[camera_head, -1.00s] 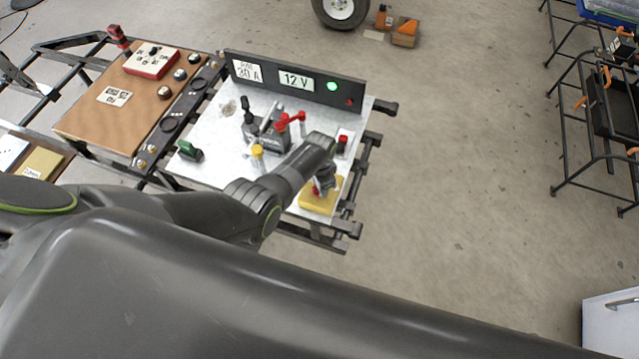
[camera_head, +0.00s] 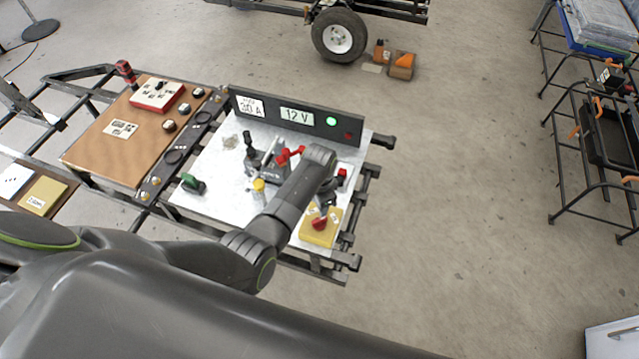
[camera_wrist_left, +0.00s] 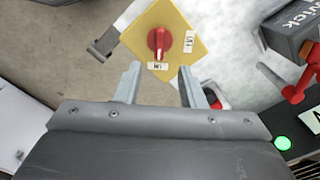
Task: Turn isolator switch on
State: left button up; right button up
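The isolator switch is a yellow plate (camera_head: 318,238) with a red rotary knob (camera_head: 319,224), at the front right corner of the metal panel in the head view. In the wrist view the yellow plate (camera_wrist_left: 181,22) and red knob (camera_wrist_left: 157,41) are at top centre. Two small white labels sit beside the knob; their text is too small to read surely. My left gripper (camera_wrist_left: 160,69) is open and empty. Its fingertips straddle the area just below the knob in the wrist view, apart from it. In the head view my wrist hides part of the panel behind the switch. My right gripper is not in view.
The panel holds a yellow-topped post (camera_head: 258,186), a green-handled part (camera_head: 192,183), and a clamp-like device with a red lever (camera_head: 290,155). A black upright board (camera_head: 300,118) with a lit green lamp (camera_head: 331,121) stands behind. Open floor lies to the right.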

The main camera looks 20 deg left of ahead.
pick_arm(q)
notch_tip(320, 180, up, 8)
dwell(0.4)
dwell(0.4)
